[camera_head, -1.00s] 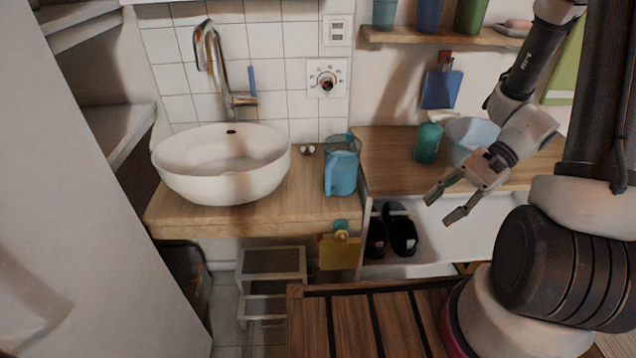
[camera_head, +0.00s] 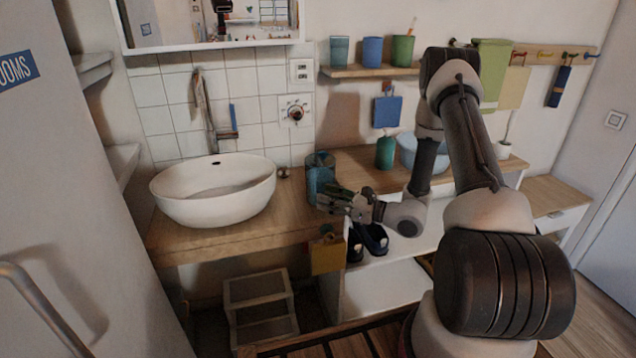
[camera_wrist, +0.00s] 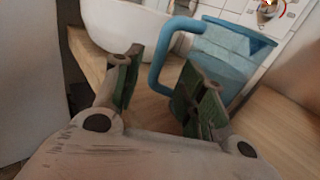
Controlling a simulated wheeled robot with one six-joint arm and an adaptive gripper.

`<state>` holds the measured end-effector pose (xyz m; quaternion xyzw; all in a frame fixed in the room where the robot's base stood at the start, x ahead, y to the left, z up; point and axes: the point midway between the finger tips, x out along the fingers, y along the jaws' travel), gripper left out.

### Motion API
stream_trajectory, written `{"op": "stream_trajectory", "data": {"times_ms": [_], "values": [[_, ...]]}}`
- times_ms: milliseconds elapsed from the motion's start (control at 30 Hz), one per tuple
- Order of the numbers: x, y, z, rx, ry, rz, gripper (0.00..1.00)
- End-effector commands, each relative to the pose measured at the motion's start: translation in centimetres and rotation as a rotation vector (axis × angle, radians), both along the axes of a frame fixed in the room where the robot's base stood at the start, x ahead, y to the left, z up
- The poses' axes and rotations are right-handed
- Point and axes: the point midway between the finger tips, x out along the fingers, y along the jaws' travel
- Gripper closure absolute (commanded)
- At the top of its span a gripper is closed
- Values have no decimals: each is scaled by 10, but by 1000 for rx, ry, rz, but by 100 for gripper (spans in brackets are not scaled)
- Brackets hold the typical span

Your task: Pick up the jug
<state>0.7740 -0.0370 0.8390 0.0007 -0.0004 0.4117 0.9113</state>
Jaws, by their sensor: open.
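The blue jug (camera_head: 318,172) stands upright on the wooden counter (camera_head: 262,228), to the right of the sink. In the wrist view the jug (camera_wrist: 232,58) shows a translucent blue body, with its handle turned toward the left and toward me. My gripper (camera_head: 330,200) is at the counter's front edge, just in front of the jug, and partly covers its lower part in the head view. In the wrist view my gripper (camera_wrist: 158,88) is open. The jug's handle reaches down between the two fingers in that picture. I cannot tell whether a finger touches it.
A white basin (camera_head: 212,190) stands left of the jug. A green bottle (camera_head: 386,152) and a light blue bowl (camera_head: 408,150) are to the right. A shelf with cups (camera_head: 372,71) hangs above. Dark slippers (camera_head: 372,238) and a step stool (camera_head: 258,300) are below.

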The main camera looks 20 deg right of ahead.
Motion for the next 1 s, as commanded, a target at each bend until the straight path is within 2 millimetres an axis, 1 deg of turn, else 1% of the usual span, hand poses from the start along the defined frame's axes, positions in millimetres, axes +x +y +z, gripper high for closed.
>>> {"op": "stream_trajectory", "data": {"times_ms": [200, 300, 400, 600, 633, 833, 867, 1000], "values": [[18, 29, 1, -1, -2, 5, 59], [27, 38, 1, -1, 0, 4, 59], [32, 43, 1, -1, 0, 3, 59], [32, 43, 1, -1, 0, 2, 59], [32, 43, 1, -1, 0, 2, 61], [32, 43, 1, -1, 0, 2, 97], [32, 43, 1, -1, 0, 2, 100], [32, 43, 1, -1, 0, 2, 100]]}}
